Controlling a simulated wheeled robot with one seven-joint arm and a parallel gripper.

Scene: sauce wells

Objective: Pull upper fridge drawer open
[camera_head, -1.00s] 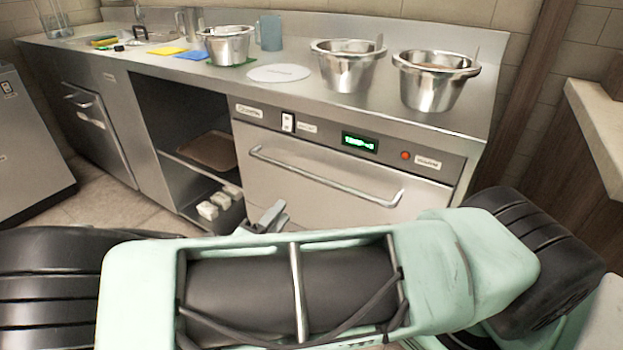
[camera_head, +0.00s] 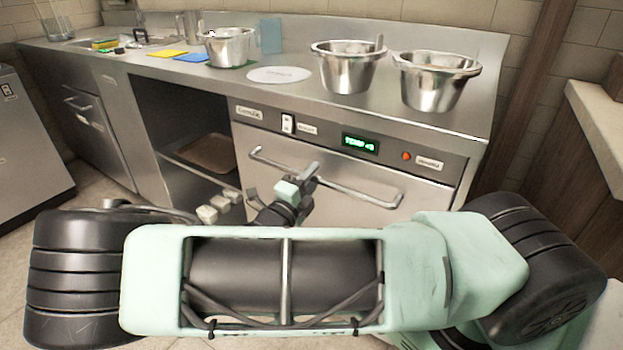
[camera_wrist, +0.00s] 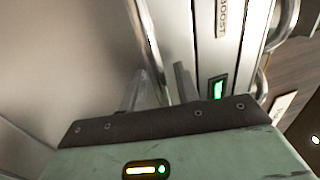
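The upper fridge drawer (camera_head: 350,165) is a steel front below the control panel, and it looks shut. Its long bar handle (camera_head: 365,192) runs across the front and shows in the wrist view as a bright bar (camera_wrist: 148,45). My gripper (camera_head: 310,172) is at the middle of the handle in the head view and hides part of it. In the wrist view my gripper (camera_wrist: 157,82) has its two fingers apart, with the bar running down towards the gap between them. I cannot tell whether the fingers touch the bar. The lower part of the fridge is hidden behind my arm.
The control panel has a lit green display (camera_head: 360,144) and a red light. Steel pots (camera_head: 345,72) (camera_head: 432,85) (camera_head: 228,48) and a white disc (camera_head: 279,75) stand on the counter (camera_head: 300,98). An open shelf bay with a brown tray (camera_head: 207,153) is left of the drawer.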

